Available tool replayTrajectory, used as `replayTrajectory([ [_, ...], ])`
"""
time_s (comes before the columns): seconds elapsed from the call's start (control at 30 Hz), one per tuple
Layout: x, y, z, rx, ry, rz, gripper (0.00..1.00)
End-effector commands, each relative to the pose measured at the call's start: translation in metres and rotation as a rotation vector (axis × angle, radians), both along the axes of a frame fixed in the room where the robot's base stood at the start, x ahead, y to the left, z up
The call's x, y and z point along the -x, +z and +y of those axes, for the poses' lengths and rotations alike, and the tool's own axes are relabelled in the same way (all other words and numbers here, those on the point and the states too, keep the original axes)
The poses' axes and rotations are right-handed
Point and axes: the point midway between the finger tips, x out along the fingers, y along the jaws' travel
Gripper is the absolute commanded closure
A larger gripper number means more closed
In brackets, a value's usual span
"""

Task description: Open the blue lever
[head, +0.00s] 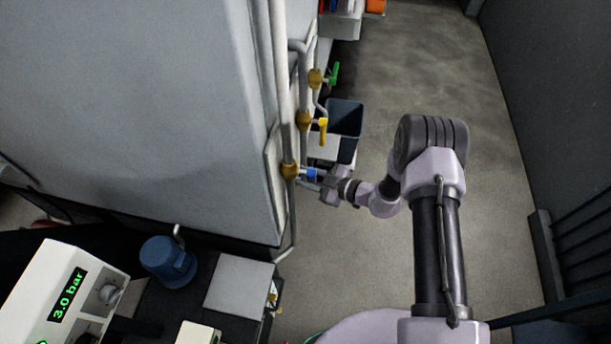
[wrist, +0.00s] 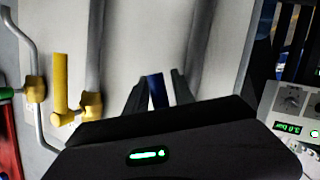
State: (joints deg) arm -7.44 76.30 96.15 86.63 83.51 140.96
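The blue lever (head: 312,173) sits on the lowest brass valve (head: 289,171) of the pipework on the grey cabinet's side. My gripper (head: 315,181) is at this lever in the head view and partly covers it. In the wrist view the blue lever (wrist: 156,90) stands between the two dark fingers of my gripper (wrist: 160,76). Whether the left finger touches the lever, I cannot tell. The lever's lower part is hidden behind the gripper body.
The yellow lever (head: 323,130) and the green lever (head: 334,73) are farther up the same pipework. A dark bin (head: 345,117) stands behind them. The grey cabinet (head: 140,110) blocks the left. A gauge box (head: 62,290) reads 3.0 bar. Open floor (head: 450,60) lies to the right.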

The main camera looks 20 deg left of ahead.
Motion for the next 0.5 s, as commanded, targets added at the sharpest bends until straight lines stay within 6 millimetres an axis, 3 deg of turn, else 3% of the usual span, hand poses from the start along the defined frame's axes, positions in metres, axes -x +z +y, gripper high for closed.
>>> replayTrajectory([
  [0.33, 0.000, 0.001, -0.003, 0.000, -0.001, 0.000, 0.61],
  [0.5, 0.006, 0.010, -0.027, 0.000, -0.005, 0.001, 0.61],
])
